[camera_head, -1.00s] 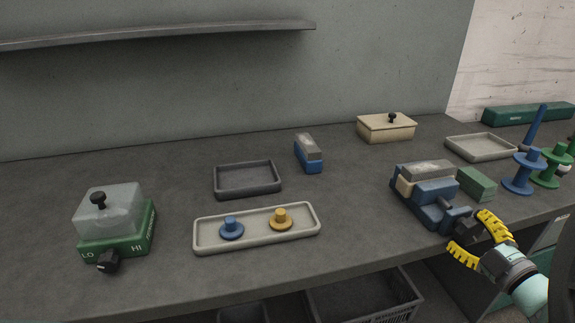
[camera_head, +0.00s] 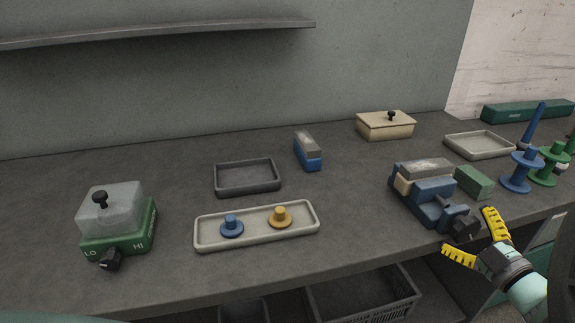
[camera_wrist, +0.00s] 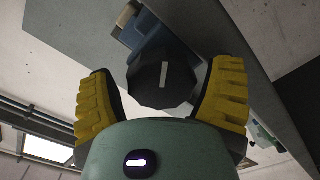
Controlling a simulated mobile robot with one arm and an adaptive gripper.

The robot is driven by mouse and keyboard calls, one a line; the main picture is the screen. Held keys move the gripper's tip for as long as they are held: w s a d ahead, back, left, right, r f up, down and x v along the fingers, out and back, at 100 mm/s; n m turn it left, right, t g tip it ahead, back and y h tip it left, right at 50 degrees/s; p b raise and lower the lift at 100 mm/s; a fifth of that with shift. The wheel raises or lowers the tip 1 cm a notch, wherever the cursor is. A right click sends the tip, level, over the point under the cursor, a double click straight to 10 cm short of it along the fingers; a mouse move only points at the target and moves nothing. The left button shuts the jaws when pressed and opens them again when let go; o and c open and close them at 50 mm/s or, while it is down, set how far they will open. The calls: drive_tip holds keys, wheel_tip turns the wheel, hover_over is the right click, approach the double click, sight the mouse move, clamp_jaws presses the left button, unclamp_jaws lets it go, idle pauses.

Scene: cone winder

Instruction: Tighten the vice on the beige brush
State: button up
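The blue vice (camera_head: 432,210) stands on the bench at the right. The beige brush (camera_head: 402,185), with a grey bristle top, sits between its jaws. How firmly it is clamped cannot be seen. The vice's dark faceted knob (camera_head: 466,229) faces the front edge and also shows in the wrist view (camera_wrist: 165,80), with a white mark on its face. My gripper (camera_head: 467,231) is open with nothing held. Its yellow fingers lie on either side of the knob's axis, back from it. The wrist view shows the fingers (camera_wrist: 162,95) spread wide on both sides of the knob.
A green block (camera_head: 475,182) stands just right of the vice, near blue and green spools (camera_head: 522,172). A blue brush (camera_head: 308,152), dark tray (camera_head: 247,178) and pale tray with two pegs (camera_head: 256,232) lie left.

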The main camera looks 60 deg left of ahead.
drive_tip(key=shift+o, duration=0.9)
drive_tip(key=v, duration=1.2)
